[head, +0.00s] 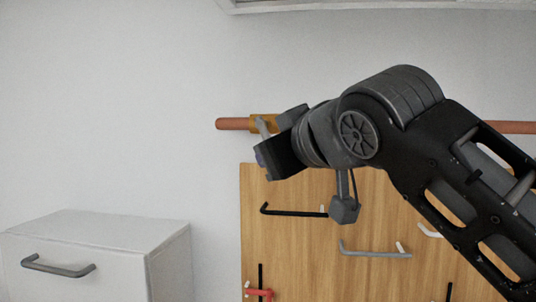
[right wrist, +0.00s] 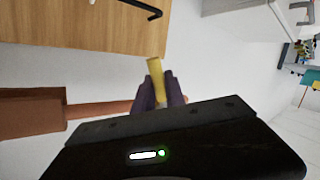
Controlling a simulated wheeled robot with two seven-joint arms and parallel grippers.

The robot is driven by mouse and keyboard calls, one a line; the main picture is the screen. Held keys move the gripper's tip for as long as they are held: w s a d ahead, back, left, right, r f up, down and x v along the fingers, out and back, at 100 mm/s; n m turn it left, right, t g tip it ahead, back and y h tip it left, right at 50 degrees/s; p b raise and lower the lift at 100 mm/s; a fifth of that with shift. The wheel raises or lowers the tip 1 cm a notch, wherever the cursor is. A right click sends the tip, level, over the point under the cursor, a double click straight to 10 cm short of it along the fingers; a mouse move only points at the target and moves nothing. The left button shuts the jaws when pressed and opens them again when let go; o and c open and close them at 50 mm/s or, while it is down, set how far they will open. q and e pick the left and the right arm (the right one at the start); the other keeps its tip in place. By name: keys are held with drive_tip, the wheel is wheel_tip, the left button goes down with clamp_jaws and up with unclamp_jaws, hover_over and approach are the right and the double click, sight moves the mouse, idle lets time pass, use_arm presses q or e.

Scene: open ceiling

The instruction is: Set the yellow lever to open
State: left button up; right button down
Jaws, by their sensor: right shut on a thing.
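My right gripper (head: 264,157) reaches in from the right to the copper pipe (head: 232,124) on the wall. In the right wrist view its two dark fingers (right wrist: 159,90) are shut on the yellow lever (right wrist: 155,67), whose end sticks out past them. In the head view the valve body (head: 262,122) on the pipe is brass-coloured and partly hidden by my gripper, and the lever is hidden too. The pipe (right wrist: 100,108) also shows to the left of the fingers in the right wrist view. My left gripper is in neither view.
A wooden board (head: 290,240) below the pipe carries a black handle (head: 295,211), a grey handle (head: 375,252) and a red fitting (head: 259,292). A white cabinet (head: 100,235) with a grey handle stands at the lower left. The wall left of the pipe's end is bare.

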drive_tip(key=shift+s+d+r+n+g+h, duration=0.1)
drive_tip(key=shift+d+r+n+g+h, duration=0.1)
drive_tip(key=shift+d+n+g+h, duration=0.4)
drive_tip(key=shift+a, duration=0.2)
drive_tip(key=c, duration=1.4)
unclamp_jaws()
drive_tip(key=v, duration=0.8)
drive_tip(key=shift+f, duration=0.15)
